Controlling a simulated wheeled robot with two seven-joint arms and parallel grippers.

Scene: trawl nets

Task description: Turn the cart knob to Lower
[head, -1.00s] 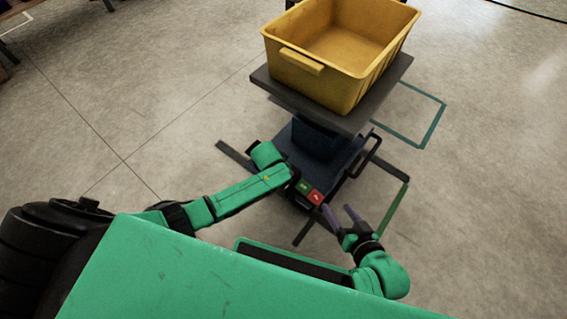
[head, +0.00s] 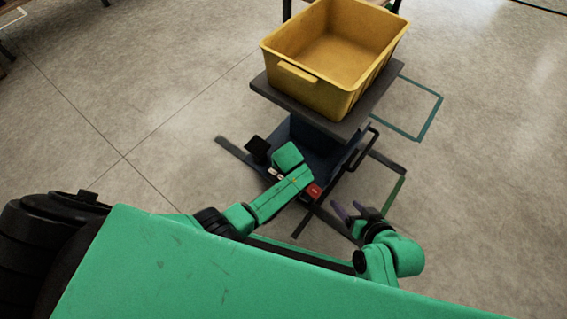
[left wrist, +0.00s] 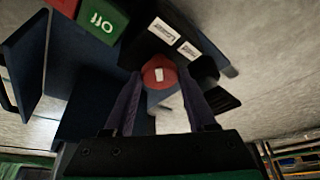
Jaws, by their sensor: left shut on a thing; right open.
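The red round knob (left wrist: 158,73) with a white mark shows in the left wrist view, on the cart's dark control box. My left gripper (left wrist: 161,84) has its two dark fingers on either side of the knob and is shut on it. Two white labels (left wrist: 175,40) sit beside the knob; their words are too small to read surely, and I cannot tell which one the mark faces. In the head view the knob and left fingertips are hidden by my green arm. My right gripper (head: 349,210) is open and empty, to the right of the cart's front.
The cart's dark platform (head: 375,97) bears a yellow bin (head: 320,92). A black handle rail (head: 368,153) rises at its right. The floor around is open.

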